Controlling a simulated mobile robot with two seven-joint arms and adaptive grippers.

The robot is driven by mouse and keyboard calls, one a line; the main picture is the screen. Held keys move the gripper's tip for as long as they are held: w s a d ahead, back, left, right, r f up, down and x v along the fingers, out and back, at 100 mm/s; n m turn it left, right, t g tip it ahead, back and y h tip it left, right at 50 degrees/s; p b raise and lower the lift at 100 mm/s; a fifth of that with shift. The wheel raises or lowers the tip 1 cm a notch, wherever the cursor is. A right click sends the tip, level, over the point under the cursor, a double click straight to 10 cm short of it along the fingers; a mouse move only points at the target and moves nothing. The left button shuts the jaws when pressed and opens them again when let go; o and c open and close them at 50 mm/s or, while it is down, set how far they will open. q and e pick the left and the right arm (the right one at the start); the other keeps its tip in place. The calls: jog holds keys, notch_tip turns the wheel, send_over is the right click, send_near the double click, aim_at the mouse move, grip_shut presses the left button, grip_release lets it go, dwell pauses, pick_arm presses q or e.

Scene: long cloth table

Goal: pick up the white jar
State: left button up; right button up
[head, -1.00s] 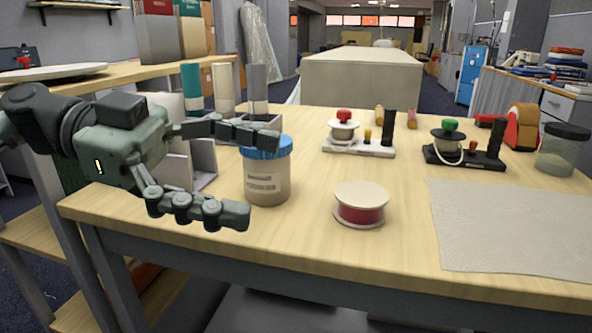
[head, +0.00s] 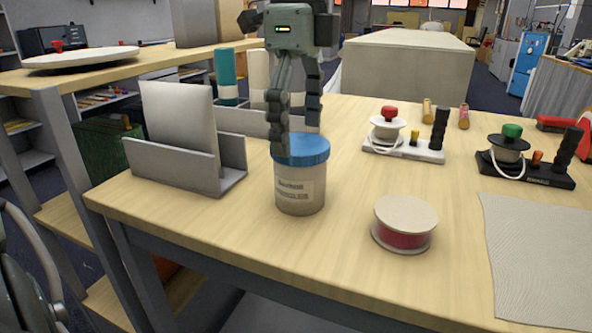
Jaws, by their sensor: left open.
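The whitish jar (head: 299,190) has a blue lid (head: 301,151) and a printed label. It stands upright on the wooden table, left of centre in the head view. My left gripper (head: 296,136) points down over it with its fingers spread. The near finger passes in front of the lid's left edge; the other finger reaches down behind, near the lid's far side. I cannot tell whether either finger touches the lid. The gripper holds nothing. My right gripper is not in view.
A grey holder (head: 180,170) with a white panel stands left of the jar. A red-and-cream spool (head: 403,225) lies to its right. Tall cylinders (head: 259,78) stand behind. Two spool stands (head: 403,140) and a cloth mat (head: 545,250) occupy the right side.

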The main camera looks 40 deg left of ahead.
aim_at(300, 179)
pick_arm(q)
jog(key=shift+a+f, duration=0.2)
jog(key=shift+f, duration=0.25)
jog(key=f, duration=0.4)
jog(key=d+f, duration=0.1)
jog(key=f, duration=0.2)
jog(key=shift+s, duration=0.15)
jog(key=c, duration=1.1)
